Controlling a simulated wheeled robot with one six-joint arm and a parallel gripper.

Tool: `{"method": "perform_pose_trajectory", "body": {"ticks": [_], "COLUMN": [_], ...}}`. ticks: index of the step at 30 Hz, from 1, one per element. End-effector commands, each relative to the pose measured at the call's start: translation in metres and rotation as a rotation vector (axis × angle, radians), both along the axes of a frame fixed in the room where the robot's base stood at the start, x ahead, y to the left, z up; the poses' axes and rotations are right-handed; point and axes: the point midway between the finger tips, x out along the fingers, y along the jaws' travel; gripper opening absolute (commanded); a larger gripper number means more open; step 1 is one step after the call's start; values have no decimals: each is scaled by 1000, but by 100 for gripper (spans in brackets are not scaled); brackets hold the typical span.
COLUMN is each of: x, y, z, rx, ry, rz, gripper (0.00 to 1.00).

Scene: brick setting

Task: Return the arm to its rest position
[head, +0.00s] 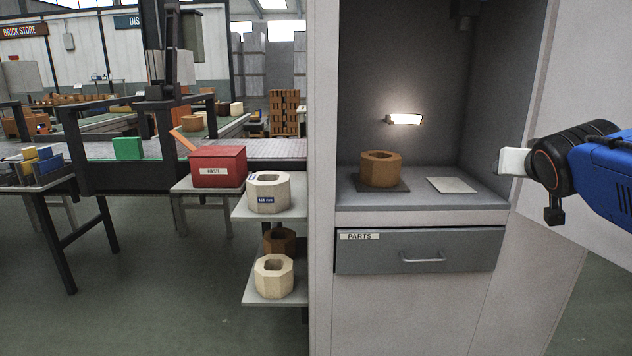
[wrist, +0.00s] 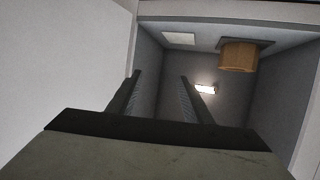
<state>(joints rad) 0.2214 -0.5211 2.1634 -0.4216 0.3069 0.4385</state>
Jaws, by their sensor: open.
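My gripper (head: 515,161) is at the right of the head view, in front of the open cabinet's right side. Part of it is hidden by the wrist, so its fingers show poorly there. In the wrist view my gripper (wrist: 160,82) has its two dark fingers apart with nothing between them. Beyond them is the cabinet's inside, with the brown block and the lit lamp. My blue arm comes in from the right edge.
The cabinet's shelf holds a brown octagonal block (head: 381,169) on a dark pad and a pale plate (head: 452,185). Side shelves hold cream blocks (head: 269,192). A red WASTE box (head: 218,166) stands left. The cabinet's right panel is close to my arm.

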Motion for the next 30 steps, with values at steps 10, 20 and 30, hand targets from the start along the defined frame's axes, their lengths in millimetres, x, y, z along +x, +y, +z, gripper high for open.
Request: {"method": "perform_pose_trajectory", "body": {"ticks": [10,20,30], "x": [-118,-222,-240], "y": [73,128,136], "z": [-165,-267,-281], "rx": [85,139,148], "ry": [436,749,799], "rz": [123,296,331], "gripper": [46,46,46]}}
